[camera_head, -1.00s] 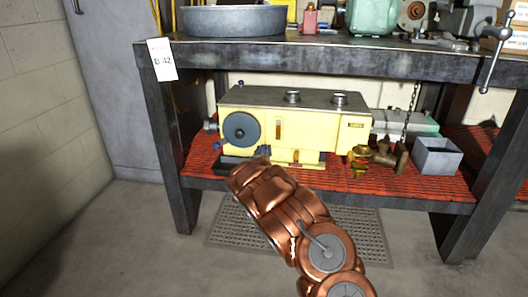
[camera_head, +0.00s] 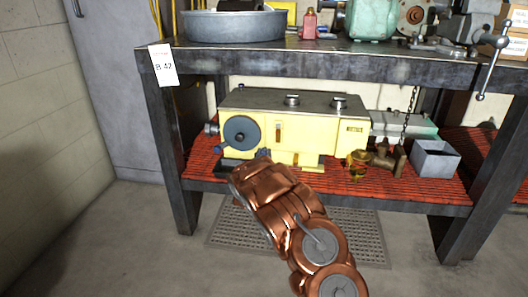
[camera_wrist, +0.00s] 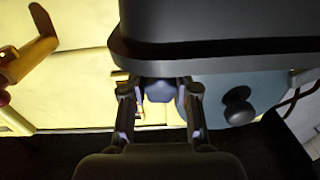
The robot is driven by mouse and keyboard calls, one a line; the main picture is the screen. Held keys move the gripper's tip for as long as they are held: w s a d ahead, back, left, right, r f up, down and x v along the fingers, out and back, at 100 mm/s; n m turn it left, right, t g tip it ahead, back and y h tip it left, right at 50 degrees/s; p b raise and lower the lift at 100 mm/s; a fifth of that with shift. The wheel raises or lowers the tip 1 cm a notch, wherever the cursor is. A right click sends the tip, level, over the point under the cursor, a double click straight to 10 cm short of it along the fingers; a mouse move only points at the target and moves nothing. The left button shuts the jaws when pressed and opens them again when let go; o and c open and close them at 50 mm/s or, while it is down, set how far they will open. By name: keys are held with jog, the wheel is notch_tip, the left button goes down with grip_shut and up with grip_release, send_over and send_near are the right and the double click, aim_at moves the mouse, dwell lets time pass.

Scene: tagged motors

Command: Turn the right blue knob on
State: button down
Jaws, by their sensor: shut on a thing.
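The yellow machine (camera_head: 297,137) stands on the red lower shelf, with a blue-grey handwheel (camera_head: 240,133) on its front. A left blue knob (camera_head: 218,149) sticks out at the lower left of the wheel. My copper arm reaches up to the machine's front just below and right of the wheel. It hides most of my gripper (camera_head: 263,153) and the right blue knob there. In the wrist view, the two fingers of my gripper (camera_wrist: 160,98) are closed around the dark blue right knob (camera_wrist: 160,89), one finger on each side. The handwheel (camera_wrist: 245,92) shows just right of the fingers.
A brass valve (camera_head: 358,165) and a grey open box (camera_head: 435,159) stand on the shelf to the right. The workbench top (camera_head: 300,60) overhangs the machine, and a bench leg (camera_head: 172,150) stands to the left.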

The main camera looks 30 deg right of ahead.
jog(key=shift+r+m+p, duration=0.3)
jog(key=shift+m+p, duration=0.6)
jog(key=m+p, duration=0.2)
jog(key=m, duration=0.1)
jog(key=shift+f+m, duration=0.1)
jog(key=shift+m, duration=0.3)
jog(key=m+p, duration=0.1)
jog(key=m, duration=0.4)
jog(key=shift+f+m, duration=0.1)
jog(key=shift+m, duration=0.2)
jog(key=m+b, duration=0.1)
jog(key=m, duration=0.1)
jog(key=m+b, duration=0.1)
jog(key=m, duration=0.1)
jog(key=shift+f+m+b, duration=0.2)
jog(key=shift+m+b, duration=0.1)
jog(key=shift+b, duration=0.05)
jog(key=m+b, duration=0.4)
jog(key=shift+h+b, duration=0.3)
jog(key=shift+b, duration=0.05)
jog(key=shift+r+m+b, duration=0.15)
jog(key=shift+m+b, duration=0.95)
jog(key=shift+b, duration=0.1)
